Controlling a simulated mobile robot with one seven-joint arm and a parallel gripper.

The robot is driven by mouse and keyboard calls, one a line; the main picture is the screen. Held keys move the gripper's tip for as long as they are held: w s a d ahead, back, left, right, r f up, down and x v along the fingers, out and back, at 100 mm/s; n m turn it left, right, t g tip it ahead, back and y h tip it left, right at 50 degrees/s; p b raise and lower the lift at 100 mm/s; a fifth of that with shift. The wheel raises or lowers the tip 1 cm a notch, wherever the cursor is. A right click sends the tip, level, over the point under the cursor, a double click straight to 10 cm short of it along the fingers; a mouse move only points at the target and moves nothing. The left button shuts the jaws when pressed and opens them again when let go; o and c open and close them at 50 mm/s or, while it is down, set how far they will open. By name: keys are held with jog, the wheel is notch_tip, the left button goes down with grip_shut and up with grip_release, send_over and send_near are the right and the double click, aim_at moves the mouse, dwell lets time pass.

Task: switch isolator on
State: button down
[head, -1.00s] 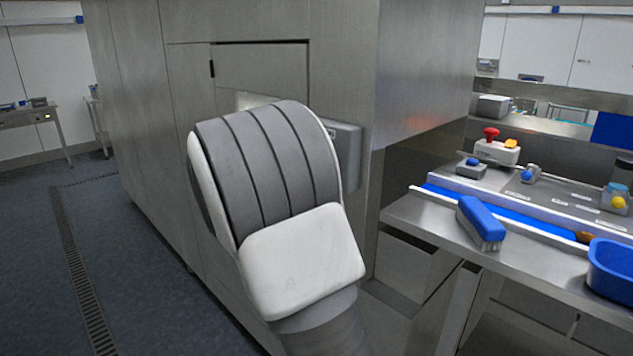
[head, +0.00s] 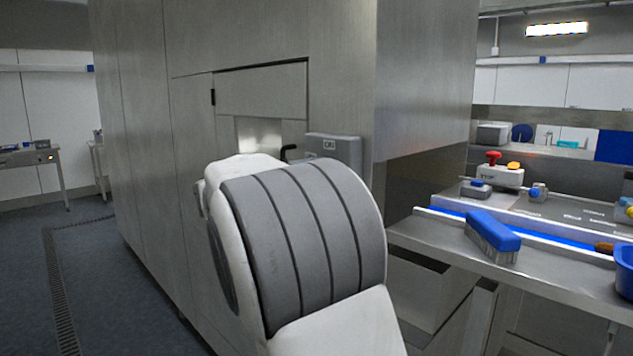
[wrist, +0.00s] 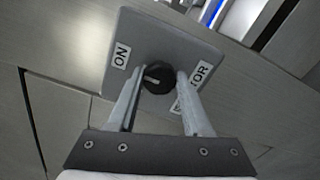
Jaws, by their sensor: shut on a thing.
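The isolator (wrist: 165,45) is a grey box with an "ON" label on the left and a partly hidden label on the right in the wrist view. Its round black knob (wrist: 158,78) bears a short white mark pointing roughly left. My gripper (wrist: 160,82) is shut on the knob, one finger on each side. In the head view the isolator (head: 345,150) sits on the steel cabinet's face with "ON" showing on its upper part.
The steel cabinet (head: 270,40) fills the middle. At the right, a steel bench (head: 450,250) carries a blue brush (head: 492,232), a blue tub (head: 625,265) and a box with a red button (head: 493,158). Open floor (head: 120,290) lies at left.

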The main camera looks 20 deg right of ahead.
dwell(0.4)
jog(key=shift+c, duration=1.6)
grip_release()
jog(key=shift+a, duration=0.15)
jog(key=v, duration=1.7)
jog(key=shift+s, duration=0.1)
